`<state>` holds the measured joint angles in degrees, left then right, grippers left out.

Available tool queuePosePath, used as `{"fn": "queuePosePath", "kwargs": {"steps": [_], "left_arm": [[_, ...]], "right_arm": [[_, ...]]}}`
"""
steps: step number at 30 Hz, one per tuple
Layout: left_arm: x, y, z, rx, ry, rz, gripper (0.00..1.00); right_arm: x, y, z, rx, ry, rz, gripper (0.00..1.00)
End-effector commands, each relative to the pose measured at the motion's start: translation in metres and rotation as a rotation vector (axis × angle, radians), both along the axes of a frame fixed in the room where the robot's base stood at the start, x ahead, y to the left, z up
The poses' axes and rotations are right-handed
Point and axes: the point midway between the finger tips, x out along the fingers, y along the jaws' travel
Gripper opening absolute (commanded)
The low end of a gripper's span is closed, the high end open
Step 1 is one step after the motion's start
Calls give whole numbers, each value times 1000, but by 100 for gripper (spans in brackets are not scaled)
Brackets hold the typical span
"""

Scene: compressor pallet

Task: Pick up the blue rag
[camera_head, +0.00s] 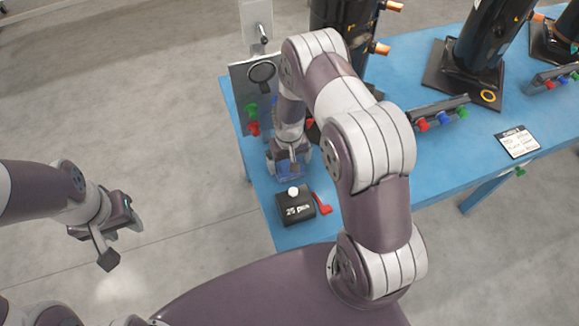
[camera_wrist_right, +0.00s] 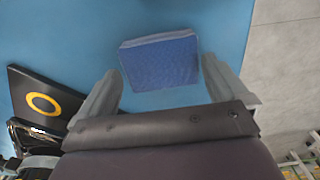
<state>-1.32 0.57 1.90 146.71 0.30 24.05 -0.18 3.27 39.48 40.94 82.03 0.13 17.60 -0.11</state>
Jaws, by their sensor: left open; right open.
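The blue rag (camera_wrist_right: 160,62) lies folded and flat on the blue table (camera_wrist_right: 215,25) in the right wrist view. It also shows in the head view (camera_head: 289,172), partly covered by my right gripper (camera_head: 289,158). In the right wrist view my right gripper (camera_wrist_right: 160,78) is open, with one finger on each side of the rag and nothing held. The rag lies between and a little beyond the fingertips; I cannot tell the height above it. My left gripper (camera_head: 121,242) is open and empty over the floor, left of the table.
A black "25 pcs" box (camera_head: 296,208) with a white knob and a red piece (camera_head: 322,203) stand near the rag. A grey panel (camera_head: 262,90) stands behind. Black compressors (camera_head: 487,35), a knob rack (camera_head: 440,112) and a card (camera_head: 517,142) occupy the table's right.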

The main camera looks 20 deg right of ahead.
Motion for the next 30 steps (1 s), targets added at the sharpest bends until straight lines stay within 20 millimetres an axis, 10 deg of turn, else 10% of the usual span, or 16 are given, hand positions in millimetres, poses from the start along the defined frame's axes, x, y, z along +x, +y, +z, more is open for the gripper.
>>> {"fn": "queuePosePath", "kwargs": {"steps": [8, 13, 21, 30], "left_arm": [[0, 0, 0, 0, 0, 0, 43], [0, 0, 0, 0, 0, 0, 43], [0, 0, 0, 0, 0, 0, 43], [0, 0, -2, 0, 0, 0, 43]], "right_arm": [[0, 0, -10, 1, -1, 0, 100], [0, 0, -10, 1, -1, 0, 60], [1, 0, -8, 1, -3, 0, 60], [2, 0, 57, 0, -6, 0, 60]]}}
